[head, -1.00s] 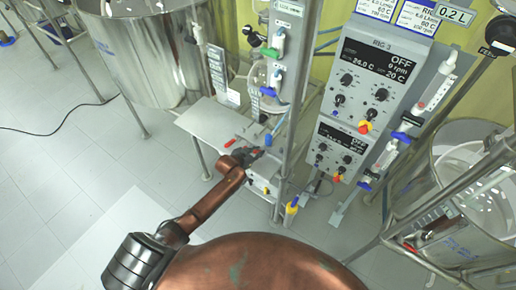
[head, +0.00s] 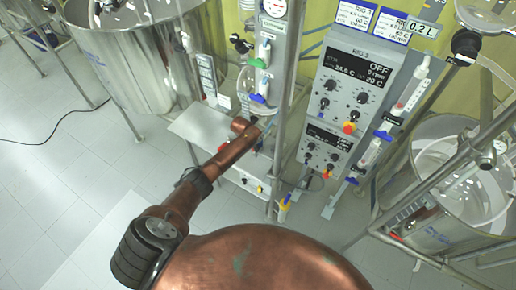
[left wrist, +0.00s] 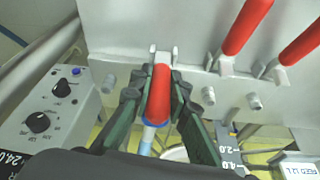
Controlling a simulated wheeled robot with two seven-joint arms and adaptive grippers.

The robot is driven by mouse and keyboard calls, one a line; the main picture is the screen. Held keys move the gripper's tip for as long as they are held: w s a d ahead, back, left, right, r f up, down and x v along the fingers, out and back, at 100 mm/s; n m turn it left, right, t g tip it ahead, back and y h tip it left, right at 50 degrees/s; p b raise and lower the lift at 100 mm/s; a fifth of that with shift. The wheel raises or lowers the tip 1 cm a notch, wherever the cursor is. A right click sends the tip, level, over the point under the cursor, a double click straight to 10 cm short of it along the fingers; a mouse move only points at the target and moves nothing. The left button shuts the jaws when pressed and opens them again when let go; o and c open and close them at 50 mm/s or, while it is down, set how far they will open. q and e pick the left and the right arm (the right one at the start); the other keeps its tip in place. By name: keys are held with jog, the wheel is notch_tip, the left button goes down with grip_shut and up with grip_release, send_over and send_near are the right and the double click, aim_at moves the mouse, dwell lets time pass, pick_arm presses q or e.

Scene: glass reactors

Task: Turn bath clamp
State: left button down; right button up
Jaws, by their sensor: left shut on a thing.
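In the left wrist view, a clamp with a red handle (left wrist: 160,92) stands at the edge of a grey metal plate. My left gripper (left wrist: 158,103) has one dark green finger on each side of this handle and is shut on it. A blue and pale tube-like part shows just below the handle. In the head view, my left gripper (head: 264,127) is at the right end of the low metal bench, mostly hidden behind my copper-coloured arm. The clamp cannot be made out there. My right gripper is not in view.
Two more red handles (left wrist: 248,24) stand to the right on the same plate. A control box with knobs (left wrist: 48,112) is at the left. In the head view, the RIG 3 panel (head: 350,85) stands right of my gripper, beyond a vertical steel post. Open floor lies left.

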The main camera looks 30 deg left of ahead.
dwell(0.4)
pick_arm(q)
jog(key=c, duration=1.8)
grip_release()
jog(key=shift+w, duration=0.1)
jog(key=v, duration=1.2)
jog(key=shift+w, duration=0.2)
